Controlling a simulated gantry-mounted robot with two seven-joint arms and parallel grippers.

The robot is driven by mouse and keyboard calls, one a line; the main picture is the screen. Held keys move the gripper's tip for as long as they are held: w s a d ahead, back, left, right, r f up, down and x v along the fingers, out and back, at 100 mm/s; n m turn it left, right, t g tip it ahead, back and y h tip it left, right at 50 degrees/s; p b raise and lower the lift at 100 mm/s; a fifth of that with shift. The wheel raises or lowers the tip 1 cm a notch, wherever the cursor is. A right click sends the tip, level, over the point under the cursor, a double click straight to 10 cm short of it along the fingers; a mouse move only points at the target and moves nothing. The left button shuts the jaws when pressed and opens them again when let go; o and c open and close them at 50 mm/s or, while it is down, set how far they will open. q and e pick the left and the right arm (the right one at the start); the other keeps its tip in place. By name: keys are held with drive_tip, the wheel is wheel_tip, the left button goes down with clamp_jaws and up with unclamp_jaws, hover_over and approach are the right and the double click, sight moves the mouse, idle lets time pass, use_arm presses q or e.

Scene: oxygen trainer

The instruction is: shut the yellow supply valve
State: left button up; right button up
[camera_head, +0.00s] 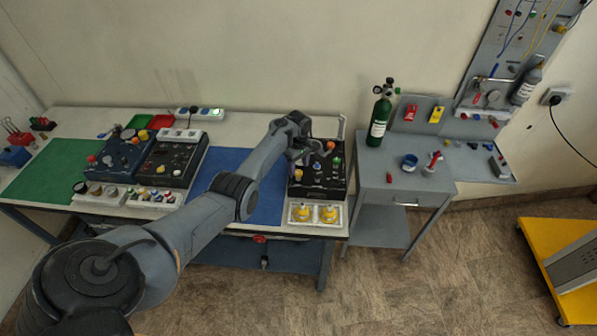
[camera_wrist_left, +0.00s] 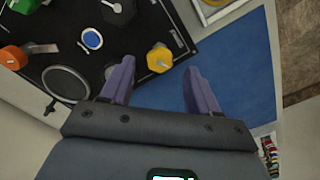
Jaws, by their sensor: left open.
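The yellow valve knob (camera_wrist_left: 159,58) sits on a black panel (camera_wrist_left: 70,30) in the left wrist view. It has a lobed shape and shows just ahead of the gap between my left fingertips. My left gripper (camera_wrist_left: 160,68) is open, with nothing between its fingers; whether a finger touches the knob I cannot tell. In the head view my left gripper (camera_head: 301,157) is over the black panel (camera_head: 318,190) at the right end of the bench, with the yellow knob (camera_head: 298,174) close by its fingers. My right gripper is not in view.
An orange knob (camera_wrist_left: 14,57), a green knob (camera_wrist_left: 24,5) and a round gauge (camera_wrist_left: 66,83) share the panel. A blue mat (camera_head: 262,205) lies left of it, bare where visible. A green cylinder (camera_head: 380,115) stands to the right.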

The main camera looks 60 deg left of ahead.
sight(298, 172)
use_arm(q)
drive_tip(key=shift+f+b, duration=0.45)
drive_tip(key=shift+f, duration=1.05)
drive_tip(key=shift+c, duration=0.2)
drive_tip(key=c, duration=1)
